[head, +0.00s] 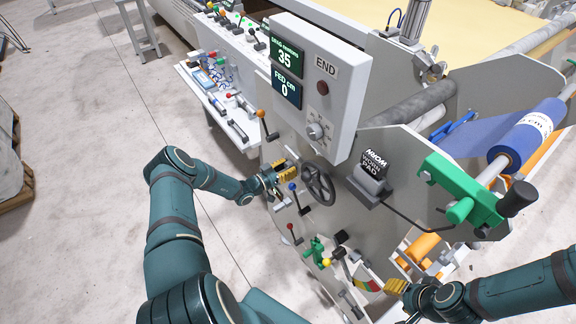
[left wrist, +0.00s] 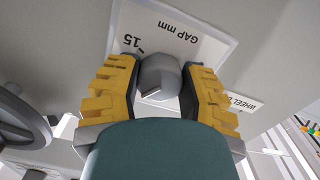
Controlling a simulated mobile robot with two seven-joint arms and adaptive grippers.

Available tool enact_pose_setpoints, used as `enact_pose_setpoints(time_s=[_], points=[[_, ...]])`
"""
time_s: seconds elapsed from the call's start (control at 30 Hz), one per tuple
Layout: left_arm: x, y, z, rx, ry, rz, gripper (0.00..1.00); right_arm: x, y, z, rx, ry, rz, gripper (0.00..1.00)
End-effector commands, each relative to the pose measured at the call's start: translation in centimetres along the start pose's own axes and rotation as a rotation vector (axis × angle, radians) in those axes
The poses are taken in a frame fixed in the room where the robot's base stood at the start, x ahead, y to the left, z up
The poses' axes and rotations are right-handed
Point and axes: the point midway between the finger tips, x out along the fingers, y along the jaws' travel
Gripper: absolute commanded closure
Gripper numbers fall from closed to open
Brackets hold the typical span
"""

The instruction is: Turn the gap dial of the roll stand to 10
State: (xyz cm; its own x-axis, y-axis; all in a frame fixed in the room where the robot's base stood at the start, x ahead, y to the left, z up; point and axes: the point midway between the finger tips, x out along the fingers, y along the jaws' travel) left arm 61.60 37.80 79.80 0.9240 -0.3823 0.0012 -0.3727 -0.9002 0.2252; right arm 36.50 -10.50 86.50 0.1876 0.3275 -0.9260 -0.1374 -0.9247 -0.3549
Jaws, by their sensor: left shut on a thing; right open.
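The gap dial is a grey knob (left wrist: 158,76) in the left wrist view, on a white plate (left wrist: 208,46) lettered "GAP mm". The number 15 shows at the plate's left; other numbers are hidden, and I cannot tell the dial's setting. My left gripper (head: 287,174) is at the side panel of the roll stand (head: 375,235), left of the black handwheel. In the left wrist view its yellow fingers (left wrist: 157,88) are shut on the knob, one on each side. In the head view the dial is hidden by the gripper. My right gripper (head: 398,290) is open at the lower right.
The handwheel (head: 319,184) and a blue-knobbed lever (head: 293,187) are close to my left gripper. A control box (head: 318,85) with displays reading 35 and 0 and its own dial (head: 316,131) overhangs above. A green crank bracket (head: 462,190) juts out at right. Open floor lies left.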

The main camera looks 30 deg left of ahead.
Motion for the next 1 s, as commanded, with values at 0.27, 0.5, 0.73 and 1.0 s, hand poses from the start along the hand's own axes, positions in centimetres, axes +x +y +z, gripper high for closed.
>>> enact_pose_setpoints(time_s=[0.27,0.5,0.73,1.0], points=[[0.06,0.15,0.07,0.107,-0.002,0.003,0.95,-0.99,-0.32,-0.10,0.000,0.000,-0.002,0.53],[0.05,0.12,0.16,0.137,-0.002,0.003,0.95,-1.16,-0.36,-0.11,0.000,-0.001,-0.002,0.53],[0.04,0.10,0.19,0.139,-0.003,0.002,0.95,-1.15,-0.35,-0.11,0.001,-0.001,-0.002,0.53],[0.02,0.07,0.16,0.138,-0.002,0.002,0.26,-1.15,-0.35,-0.12,0.001,0.000,-0.002,0.53]])
